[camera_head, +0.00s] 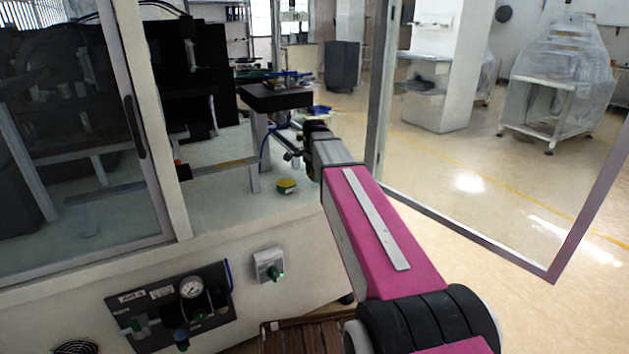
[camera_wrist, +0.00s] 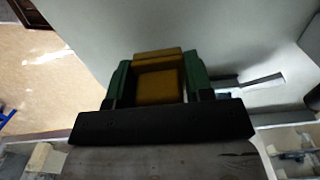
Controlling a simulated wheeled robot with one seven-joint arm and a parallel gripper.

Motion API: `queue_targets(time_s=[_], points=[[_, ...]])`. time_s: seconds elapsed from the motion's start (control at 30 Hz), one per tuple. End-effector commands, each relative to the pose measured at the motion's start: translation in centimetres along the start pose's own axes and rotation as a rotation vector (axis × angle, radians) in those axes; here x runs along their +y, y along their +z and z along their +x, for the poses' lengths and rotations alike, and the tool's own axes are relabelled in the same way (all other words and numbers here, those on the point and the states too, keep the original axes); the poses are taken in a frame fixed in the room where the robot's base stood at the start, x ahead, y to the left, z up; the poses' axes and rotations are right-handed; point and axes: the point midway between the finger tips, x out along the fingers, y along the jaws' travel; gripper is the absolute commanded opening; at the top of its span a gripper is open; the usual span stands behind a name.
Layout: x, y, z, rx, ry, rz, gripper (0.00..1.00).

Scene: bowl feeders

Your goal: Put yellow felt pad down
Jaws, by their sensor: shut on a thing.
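The yellow felt pad (camera_wrist: 160,86) shows in the wrist view as a yellow block between the two green fingers of my gripper (camera_wrist: 157,72). The fingers are shut on its left and right sides. A pale surface lies beyond the pad; I cannot tell whether the pad touches it. In the head view my arm reaches into the open machine, and its own links hide most of the gripper. A small yellow-and-green item (camera_head: 287,186) shows there over the white machine bed (camera_head: 225,212); I cannot tell whether it is the held pad.
A black raised platform (camera_head: 276,97) stands behind on a post. A metal bar (camera_head: 222,170) crosses the bed at left. A framed glass door (camera_head: 480,222) stands open at right. A gauge panel (camera_head: 170,308) is on the machine front. The bed's front part looks clear.

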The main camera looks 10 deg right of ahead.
Motion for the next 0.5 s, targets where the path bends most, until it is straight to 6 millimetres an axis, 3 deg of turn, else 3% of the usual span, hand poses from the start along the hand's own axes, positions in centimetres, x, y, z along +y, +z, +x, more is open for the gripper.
queue_targets(time_s=[0.17, 0.5], points=[[0.0, 0.0, 2.2, 0.0, 0.001, 0.0, 0.22], [0.0, 0.0, 2.5, 0.0, 0.0, 0.0, 0.22]])
